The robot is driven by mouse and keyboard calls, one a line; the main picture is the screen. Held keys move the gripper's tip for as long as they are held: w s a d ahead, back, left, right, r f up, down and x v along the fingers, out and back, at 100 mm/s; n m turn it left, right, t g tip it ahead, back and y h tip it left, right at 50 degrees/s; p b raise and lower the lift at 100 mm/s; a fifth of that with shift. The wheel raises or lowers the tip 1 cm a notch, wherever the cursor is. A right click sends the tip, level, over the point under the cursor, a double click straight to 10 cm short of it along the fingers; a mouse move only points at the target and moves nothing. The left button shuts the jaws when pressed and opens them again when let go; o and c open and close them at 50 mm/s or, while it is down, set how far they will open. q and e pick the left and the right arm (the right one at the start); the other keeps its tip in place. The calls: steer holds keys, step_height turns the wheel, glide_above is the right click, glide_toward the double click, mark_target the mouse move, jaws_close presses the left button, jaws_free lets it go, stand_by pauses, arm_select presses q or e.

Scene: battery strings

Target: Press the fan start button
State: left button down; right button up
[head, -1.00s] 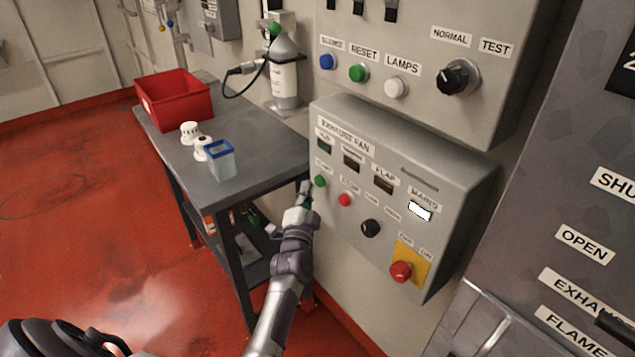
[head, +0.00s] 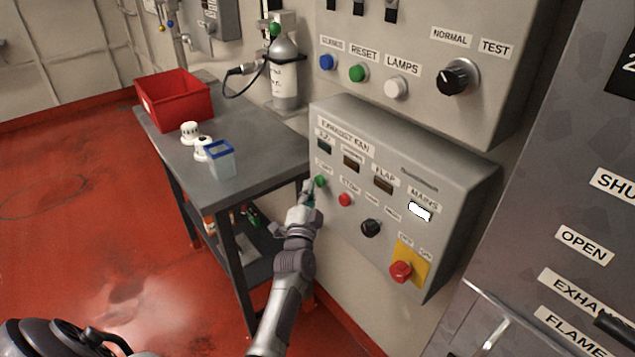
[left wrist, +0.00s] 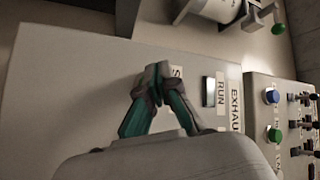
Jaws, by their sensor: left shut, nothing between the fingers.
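The grey exhaust fan panel (head: 455,165) is on the wall. Its green start button (head: 320,181) is at the left end of the lower row, under a small label. My left gripper (head: 309,190) is shut and empty, with its fingertips right at the left side of this button; I cannot tell whether they touch it. In the left wrist view, the closed fingertips (left wrist: 152,76) are in front of the panel face (left wrist: 60,90). They partly cover a label beginning with S and hide the button. The RUN window (head: 324,146) looks dark green. My right gripper is not in view.
The red stop button (head: 345,199), black knob (head: 371,228) and red emergency knob (head: 401,271) on a yellow plate are on the same panel. A grey table (head: 265,150) with a red bin (head: 178,112) stands left. An upper panel (head: 420,110) juts out above.

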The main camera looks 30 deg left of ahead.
arm_select(q)
steer(key=shift+w+d, duration=0.3)
steer(key=shift+w, duration=0.35)
stand_by(0.7)
steer(key=shift+s+a+r, duration=0.1)
steer(key=shift+s, duration=0.05)
steer(key=shift+s+a+p, duration=0.3)
steer(key=shift+s+p, duration=0.2)
steer(key=shift+s, duration=0.4)
steer(key=s+p, duration=0.1)
steer(key=s+a, duration=0.1)
steer(key=s, duration=0.1)
steer(key=s+a+p, duration=0.1)
steer(key=shift+s+p, duration=0.3)
steer(key=shift+p, duration=0.05)
stand_by(0.7)
